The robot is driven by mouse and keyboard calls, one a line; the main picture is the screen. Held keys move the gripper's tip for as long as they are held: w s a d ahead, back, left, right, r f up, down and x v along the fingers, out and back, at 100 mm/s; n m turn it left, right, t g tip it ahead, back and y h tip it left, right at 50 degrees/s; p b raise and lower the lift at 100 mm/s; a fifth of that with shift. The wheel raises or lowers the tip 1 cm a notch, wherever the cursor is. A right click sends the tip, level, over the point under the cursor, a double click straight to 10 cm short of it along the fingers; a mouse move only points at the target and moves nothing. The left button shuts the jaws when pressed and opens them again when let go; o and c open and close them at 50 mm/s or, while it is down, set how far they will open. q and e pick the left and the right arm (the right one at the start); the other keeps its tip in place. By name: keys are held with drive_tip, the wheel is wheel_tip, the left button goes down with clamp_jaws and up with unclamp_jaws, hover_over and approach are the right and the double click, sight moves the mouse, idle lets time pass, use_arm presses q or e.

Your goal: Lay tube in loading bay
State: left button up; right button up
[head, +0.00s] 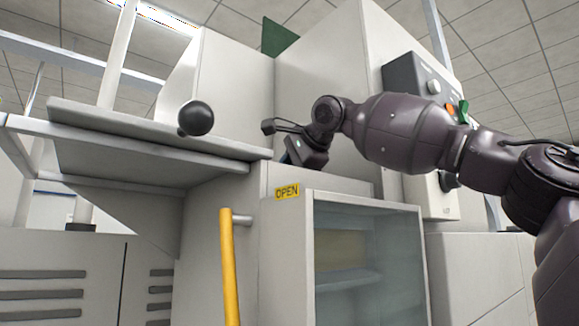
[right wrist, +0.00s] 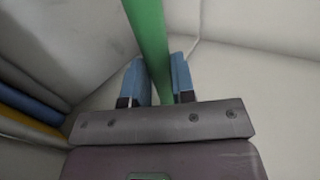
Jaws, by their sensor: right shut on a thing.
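A green tube (right wrist: 148,38) runs between the two blue-padded fingers of my right gripper (right wrist: 158,68) in the right wrist view. The gripper is shut on it, and the tube extends out of the top of that view. In the head view my right gripper (head: 294,150) is above the glass-fronted cabinet, beside tall pale machine panels. The tube cannot be made out there. I cannot tell which part is the loading bay. My left gripper is not in view.
A yellow bar handle (head: 230,268) stands beside the glass-fronted cabinet (head: 420,262) with its "OPEN" label (head: 287,192). A grey shelf (head: 150,128) with a black ball knob (head: 196,118) is at left. Blue and yellow rods (right wrist: 32,95) lie at left in the right wrist view.

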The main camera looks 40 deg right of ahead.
drive_tip(key=o, duration=1)
drive_tip(key=v, duration=1.9)
drive_tip(key=shift+w, duration=0.1)
idle(1.0)
